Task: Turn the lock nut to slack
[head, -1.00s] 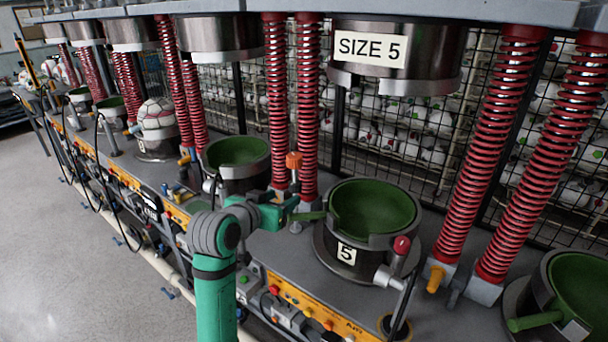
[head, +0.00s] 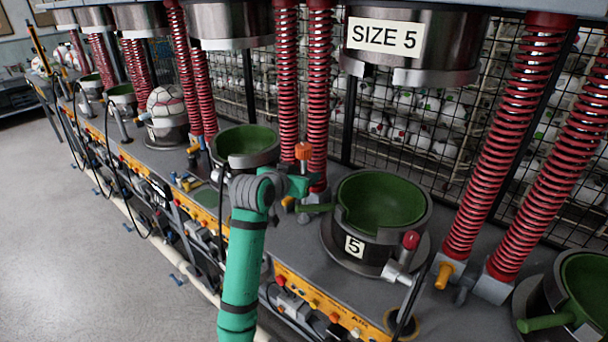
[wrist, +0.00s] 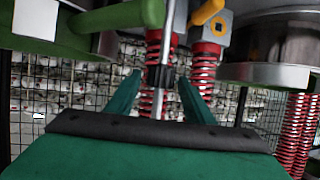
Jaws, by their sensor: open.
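A dark ribbed collar (wrist: 160,77), which looks like the lock nut, sits on a thin metal rod (wrist: 166,30) in the wrist view. My gripper (wrist: 160,84) is open, with one green finger on each side of the rod. The collar lies between or just beyond the fingertips; I cannot tell whether they touch it. In the head view my gripper (head: 300,186) is at the post with the orange knob (head: 303,151), left of the size 5 cup. My gripper and arm hide the nut there.
The green-lined size 5 cup (head: 385,203) and its green handle (head: 316,208) are close on the right. Red springs (head: 318,90) stand just behind. The SIZE 5 upper mould (head: 412,45) hangs above. Another green cup (head: 245,146) is behind left. Open floor (head: 70,230) lies left.

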